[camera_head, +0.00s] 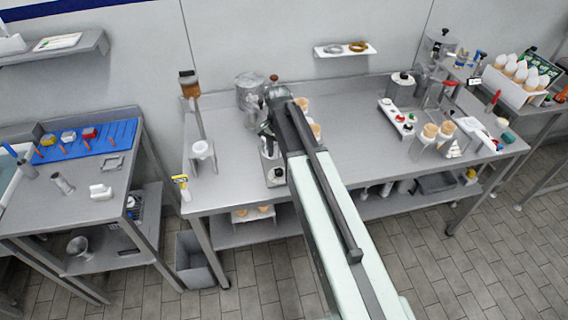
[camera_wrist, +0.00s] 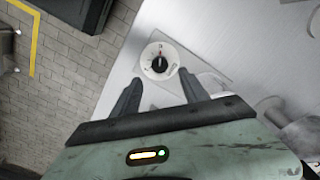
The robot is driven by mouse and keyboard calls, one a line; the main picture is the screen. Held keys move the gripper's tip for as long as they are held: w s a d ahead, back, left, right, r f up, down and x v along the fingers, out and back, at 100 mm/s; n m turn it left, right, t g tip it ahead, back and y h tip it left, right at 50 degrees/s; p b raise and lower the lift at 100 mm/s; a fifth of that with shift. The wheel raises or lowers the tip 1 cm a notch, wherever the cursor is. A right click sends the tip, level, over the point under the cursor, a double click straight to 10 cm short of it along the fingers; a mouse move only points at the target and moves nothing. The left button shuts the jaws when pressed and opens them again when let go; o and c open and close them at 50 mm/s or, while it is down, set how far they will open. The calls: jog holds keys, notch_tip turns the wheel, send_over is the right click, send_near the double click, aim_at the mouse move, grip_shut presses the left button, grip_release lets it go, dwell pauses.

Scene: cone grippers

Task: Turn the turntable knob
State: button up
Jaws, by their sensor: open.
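The knob (camera_wrist: 159,61) is a round white dial with a black centre and a small red mark near its top edge. In the wrist view it sits on a pale flat surface, just beyond my fingertips. My gripper (camera_wrist: 160,84) is open, with one dark finger on each side below the knob and nothing between them. Whether the fingers touch the knob cannot be told. In the head view my arm reaches over the steel table (camera_head: 235,185), and its end hides most of what lies under it. A grey turntable base (camera_head: 275,176) shows partly beside the arm's end.
A metal pot (camera_head: 250,92) stands behind my arm's end. A white cone holder (camera_head: 202,152) is to the left, and cones (camera_head: 316,131) show just right of the arm. The table's middle right is clear.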

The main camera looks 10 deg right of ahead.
aim_at(279, 170)
notch_tip(279, 170, down, 8)
jog(key=b, duration=0.7)
jog(key=shift+r, duration=0.1)
